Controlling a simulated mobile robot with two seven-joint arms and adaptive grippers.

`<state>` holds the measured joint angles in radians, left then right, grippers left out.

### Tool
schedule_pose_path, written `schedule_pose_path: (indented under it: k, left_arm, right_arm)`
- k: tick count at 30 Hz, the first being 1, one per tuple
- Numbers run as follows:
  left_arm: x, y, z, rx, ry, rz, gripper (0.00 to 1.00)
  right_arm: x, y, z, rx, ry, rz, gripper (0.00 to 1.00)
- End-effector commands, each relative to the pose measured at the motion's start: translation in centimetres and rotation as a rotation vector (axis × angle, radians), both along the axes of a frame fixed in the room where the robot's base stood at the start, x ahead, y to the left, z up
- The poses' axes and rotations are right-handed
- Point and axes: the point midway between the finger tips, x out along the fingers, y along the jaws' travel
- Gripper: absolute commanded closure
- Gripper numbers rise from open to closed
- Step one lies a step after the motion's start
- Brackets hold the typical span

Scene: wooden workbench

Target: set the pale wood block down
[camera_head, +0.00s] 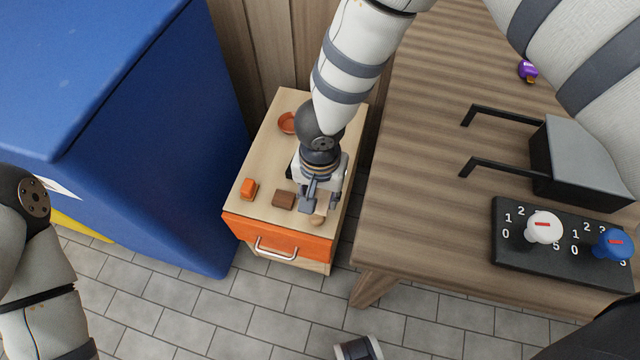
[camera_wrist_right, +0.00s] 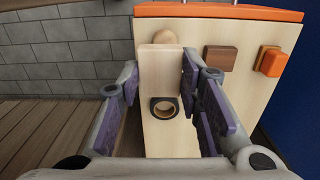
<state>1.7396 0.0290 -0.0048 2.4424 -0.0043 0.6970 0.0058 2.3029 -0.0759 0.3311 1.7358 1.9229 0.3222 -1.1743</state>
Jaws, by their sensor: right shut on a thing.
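The pale wood block (camera_wrist_right: 158,68) is between the two fingers of my right gripper (camera_wrist_right: 158,80) in the right wrist view. The gripper is shut on it. In the head view my right gripper (camera_head: 320,200) is over the front right part of the small cabinet's pale top (camera_head: 262,150), and the block is mostly hidden there. I cannot tell whether the block touches the top. My left gripper is out of view.
On the cabinet top are a brown block (camera_head: 283,200), an orange block (camera_head: 248,188), an orange dish (camera_head: 288,123), a round wooden piece (camera_wrist_right: 165,37) and a black ring (camera_wrist_right: 164,107). An orange drawer (camera_head: 270,236) is below. The workbench (camera_head: 420,170) stands right, a blue cabinet (camera_head: 130,130) left.

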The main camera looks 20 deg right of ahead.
Motion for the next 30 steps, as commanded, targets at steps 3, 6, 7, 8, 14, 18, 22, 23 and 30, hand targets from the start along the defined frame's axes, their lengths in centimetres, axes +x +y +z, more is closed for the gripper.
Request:
schedule_pose_path:
  k: [3,6,7,8,14,18,22,23,30]
  left_arm:
    - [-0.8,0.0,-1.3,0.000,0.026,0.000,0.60]
    - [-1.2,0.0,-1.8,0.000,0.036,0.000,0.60]
    - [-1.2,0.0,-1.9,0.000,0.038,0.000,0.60]
    - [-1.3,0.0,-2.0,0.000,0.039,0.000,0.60]
    - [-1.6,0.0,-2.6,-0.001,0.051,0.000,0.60]
    - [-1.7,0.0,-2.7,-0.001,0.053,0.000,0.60]
    - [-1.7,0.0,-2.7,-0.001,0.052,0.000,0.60]
    - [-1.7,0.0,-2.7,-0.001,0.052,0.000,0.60]
    - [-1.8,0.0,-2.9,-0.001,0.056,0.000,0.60]
  right_arm:
    - [2.3,-1.1,-3.5,0.000,0.009,-0.003,0.86]
    - [3.8,-1.7,-5.2,0.000,0.007,0.001,0.86]
    - [4.1,-1.8,-5.5,0.000,0.005,0.003,0.86]
    - [4.3,-1.9,-5.7,0.000,0.005,0.002,0.86]
    - [5.2,-2.3,-8.5,-0.001,0.006,0.008,0.86]
    - [5.3,-2.3,-9.6,0.000,0.001,0.008,0.86]
    - [5.4,-2.3,-9.4,0.000,0.000,0.009,0.86]
    - [5.4,-2.3,-9.4,0.000,0.000,0.009,0.86]
    - [5.3,-2.2,-9.8,0.001,0.001,0.009,0.49]
